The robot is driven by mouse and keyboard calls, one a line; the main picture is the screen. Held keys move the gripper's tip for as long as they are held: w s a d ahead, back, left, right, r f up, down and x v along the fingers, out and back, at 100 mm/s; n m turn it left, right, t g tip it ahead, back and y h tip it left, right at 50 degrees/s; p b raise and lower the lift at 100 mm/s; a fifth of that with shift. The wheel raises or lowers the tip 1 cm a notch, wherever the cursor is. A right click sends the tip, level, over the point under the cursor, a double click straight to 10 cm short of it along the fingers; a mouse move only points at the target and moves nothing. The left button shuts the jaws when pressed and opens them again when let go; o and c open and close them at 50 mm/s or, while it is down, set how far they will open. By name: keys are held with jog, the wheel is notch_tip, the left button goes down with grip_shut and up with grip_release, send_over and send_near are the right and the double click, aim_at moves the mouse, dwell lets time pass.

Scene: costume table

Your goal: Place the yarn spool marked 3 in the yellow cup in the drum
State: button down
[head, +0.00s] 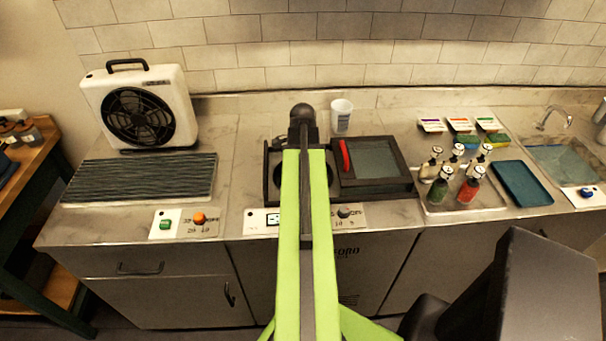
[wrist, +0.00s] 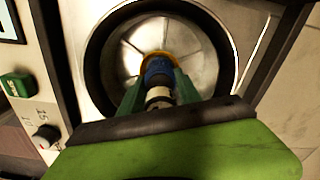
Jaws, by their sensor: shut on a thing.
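I cannot tell how deep the spool sits. The gripper and spool are hidden there. No yellow cup can be made out.
The drum's open lid (head: 378,160) with a red handle lies to the right. A white cup (head: 341,117) stands behind it. A fan (head: 140,112) and ribbed mat (head: 140,178) are at left. Several bottles on a tray (head: 462,208) and a blue tray (head: 522,183) are at right.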

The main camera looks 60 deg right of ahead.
jog(key=shift+f+b, duration=0.5)
dwell(0.5)
jog(key=c, duration=0.8)
grip_release()
jog(key=o, duration=0.4)
jog(key=shift+r, duration=0.15)
notch_tip(320, 180, up, 7)
jog(key=p, duration=0.7)
